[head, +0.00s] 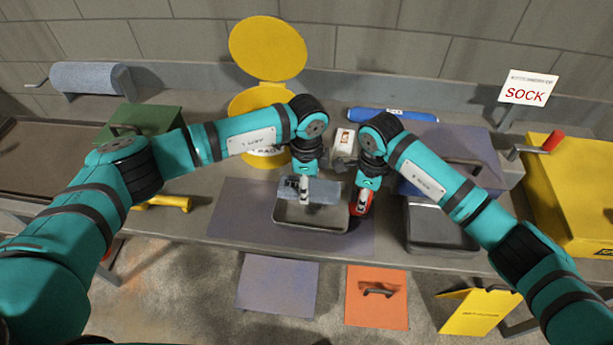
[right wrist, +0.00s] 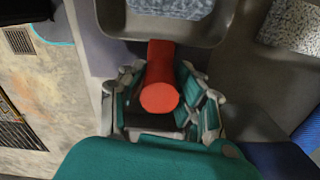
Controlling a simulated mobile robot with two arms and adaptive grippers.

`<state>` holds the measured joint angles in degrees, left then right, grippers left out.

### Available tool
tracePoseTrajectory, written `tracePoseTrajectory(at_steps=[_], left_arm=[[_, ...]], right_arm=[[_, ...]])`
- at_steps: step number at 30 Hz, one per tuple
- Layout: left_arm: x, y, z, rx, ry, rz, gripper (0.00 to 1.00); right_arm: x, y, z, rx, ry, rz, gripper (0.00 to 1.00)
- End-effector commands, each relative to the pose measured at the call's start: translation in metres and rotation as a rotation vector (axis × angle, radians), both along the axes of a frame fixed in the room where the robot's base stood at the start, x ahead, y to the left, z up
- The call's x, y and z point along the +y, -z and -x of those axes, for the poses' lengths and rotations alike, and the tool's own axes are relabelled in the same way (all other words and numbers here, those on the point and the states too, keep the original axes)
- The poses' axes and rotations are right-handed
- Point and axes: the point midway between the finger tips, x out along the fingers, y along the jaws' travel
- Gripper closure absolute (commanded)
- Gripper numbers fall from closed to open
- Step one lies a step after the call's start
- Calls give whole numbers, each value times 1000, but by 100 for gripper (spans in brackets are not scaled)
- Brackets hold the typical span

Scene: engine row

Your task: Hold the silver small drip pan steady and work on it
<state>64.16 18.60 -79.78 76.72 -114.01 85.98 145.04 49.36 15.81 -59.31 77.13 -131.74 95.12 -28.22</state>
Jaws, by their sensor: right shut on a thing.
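The silver small drip pan (head: 312,222) sits on a grey mat at the middle of the bench. Its wall (right wrist: 185,38) crosses the top of the right wrist view. My right gripper (head: 364,196) is shut on a red grip (right wrist: 160,85) at the pan's right side; the grip meets the pan wall. My left gripper (head: 304,196) is over the pan's back part, at a speckled blue-grey pad (head: 322,190). One finger shows in front of the pad; the other is hidden, so its closure is unclear.
A grey mat (head: 235,215) lies under the pan. A dark tray (head: 440,225) stands right, and a yellow box (head: 585,190) at the far right. A white container (head: 343,143) stands behind my grippers. A yellow lidded bin (head: 268,50) is behind.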

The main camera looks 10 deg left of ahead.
Motion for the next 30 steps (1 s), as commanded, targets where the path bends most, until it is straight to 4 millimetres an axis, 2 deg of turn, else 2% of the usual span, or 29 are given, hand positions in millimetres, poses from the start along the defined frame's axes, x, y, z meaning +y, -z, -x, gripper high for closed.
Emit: tracePoseTrajectory(at_steps=[6, 13, 30], left_arm=[[0, 27, 0, 2, 0, -2, 74], [0, 46, 0, 0, 1, -1, 74], [0, 53, 0, -1, 3, -1, 74]], right_arm=[[0, -1, 0, -1, 0, -1, 100], [0, -1, 0, -1, 0, -1, 100], [0, -1, 0, -1, 0, -1, 100]])
